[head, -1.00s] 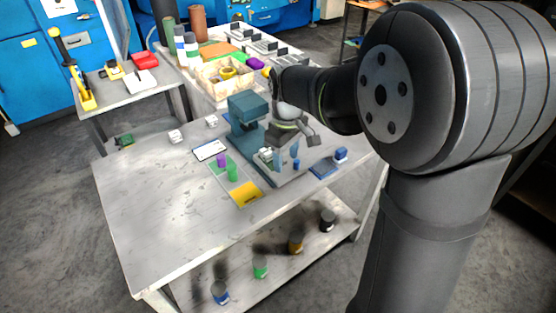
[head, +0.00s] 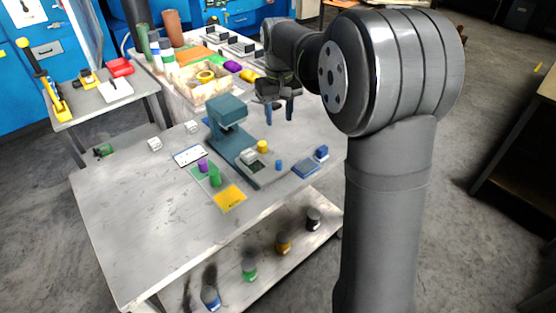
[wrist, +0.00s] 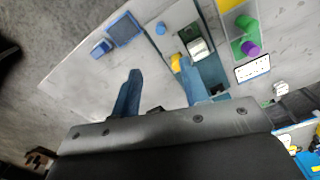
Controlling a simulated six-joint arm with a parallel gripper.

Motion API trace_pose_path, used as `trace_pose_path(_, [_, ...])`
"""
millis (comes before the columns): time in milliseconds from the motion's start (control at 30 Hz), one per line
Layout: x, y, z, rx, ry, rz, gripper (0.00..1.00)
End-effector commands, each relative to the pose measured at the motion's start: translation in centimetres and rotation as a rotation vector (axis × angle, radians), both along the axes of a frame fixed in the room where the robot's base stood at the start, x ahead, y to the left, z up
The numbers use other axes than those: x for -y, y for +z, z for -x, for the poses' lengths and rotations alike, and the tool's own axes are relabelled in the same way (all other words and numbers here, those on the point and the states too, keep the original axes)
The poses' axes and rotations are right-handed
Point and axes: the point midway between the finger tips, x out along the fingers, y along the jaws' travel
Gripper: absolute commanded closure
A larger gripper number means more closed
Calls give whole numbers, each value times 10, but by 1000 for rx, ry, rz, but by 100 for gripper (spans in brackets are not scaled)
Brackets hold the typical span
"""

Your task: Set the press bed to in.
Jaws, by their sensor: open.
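The teal press (head: 226,112) stands near the middle of the grey table. Its base runs toward the front, and the pale bed block (head: 248,156) sits on it, forward of the press head. The block also shows in the wrist view (wrist: 198,46). A yellow cylinder (head: 262,146) is beside the block; the wrist view shows it partly hidden by a finger. A small blue cylinder (head: 278,165) stands to the right of the base. My gripper (head: 279,114) is open and empty, above the table to the right of the press head. Both fingers (wrist: 160,80) show in the wrist view.
A blue tray with a blue block (head: 306,168) is at the right edge. A green and yellow mat (head: 229,199) bears purple and green cylinders, left of the base. A white card (head: 190,155) lies behind it. A wooden bin (head: 204,92) stands at the back. The front left table is clear.

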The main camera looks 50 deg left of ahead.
Motion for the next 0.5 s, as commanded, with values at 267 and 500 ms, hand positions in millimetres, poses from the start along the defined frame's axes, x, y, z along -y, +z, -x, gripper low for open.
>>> trace_pose_path(267, [1,-45,1,-3,-1,5,59])
trace_pose_path(500, [1,-98,1,-2,1,3,59])
